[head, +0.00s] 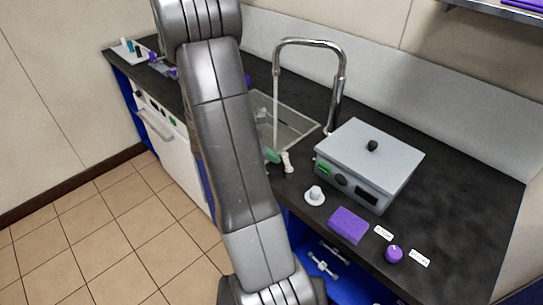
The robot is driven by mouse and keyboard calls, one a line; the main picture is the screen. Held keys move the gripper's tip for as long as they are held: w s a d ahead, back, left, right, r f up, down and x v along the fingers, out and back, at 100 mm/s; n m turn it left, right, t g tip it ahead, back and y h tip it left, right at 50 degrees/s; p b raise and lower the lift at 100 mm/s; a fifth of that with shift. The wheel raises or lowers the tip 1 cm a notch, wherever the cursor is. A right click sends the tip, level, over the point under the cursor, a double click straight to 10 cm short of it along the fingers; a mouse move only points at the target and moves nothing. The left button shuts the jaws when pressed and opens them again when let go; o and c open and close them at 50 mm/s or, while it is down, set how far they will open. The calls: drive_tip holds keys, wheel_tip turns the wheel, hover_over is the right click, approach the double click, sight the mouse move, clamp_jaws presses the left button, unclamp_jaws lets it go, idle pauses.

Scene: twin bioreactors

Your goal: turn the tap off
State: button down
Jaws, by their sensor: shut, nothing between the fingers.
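The tap (338,85) is a tall chrome arch at the back of the counter. Its spout points down over the sink (300,128). A thin pale line like running water drops from the spout into the basin. A white knob on a round base (315,196) stands on the counter in front of the grey box. A purple knob (394,254) sits between two small white labels near the front edge. I cannot tell which knob belongs to the tap. My arm crosses the view and hides the sink's left part. My gripper is not visible.
A grey lidded box (368,165) with a black top knob stands right of the sink. A purple block (348,225) lies in front of it. A small teal and white object (287,161) is at the sink's front edge. The counter's right end is clear.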

sight(286, 154)
drive_tip(key=shift+w+d+m+g+p, duration=0.2)
drive_tip(key=shift+w+m+g+p, duration=0.1)
drive_tip(key=shift+m+g, duration=0.15)
drive_tip(key=shift+w+d+r+m+g+p, duration=0.1)
drive_tip(key=shift+w+d+m+g+p, duration=0.15)
drive_tip(key=shift+m+g+p, duration=0.35)
drive_tip(key=shift+w+d+m+g+p, duration=0.15)
drive_tip(key=shift+d+m+g+p, duration=0.15)
drive_tip(key=shift+m, duration=0.35)
drive_tip(key=shift+w+d+m+g+p, duration=0.25)
drive_tip(key=shift+d+m+g+p, duration=0.15)
drive_tip(key=shift+m+g, duration=0.45)
drive_tip(key=d+m+g, duration=0.1)
drive_tip(key=m, duration=0.1)
drive_tip(key=d+m+g+y+p, duration=0.1)
drive_tip(key=shift+w+m, duration=0.2)
drive_tip(key=shift+m, duration=0.15)
drive_tip(key=shift+d+m+g+y, duration=0.8)
drive_tip(key=shift+m+g, duration=0.2)
drive_tip(key=shift+m, duration=0.4)
drive_tip(key=shift+a, duration=0.1)
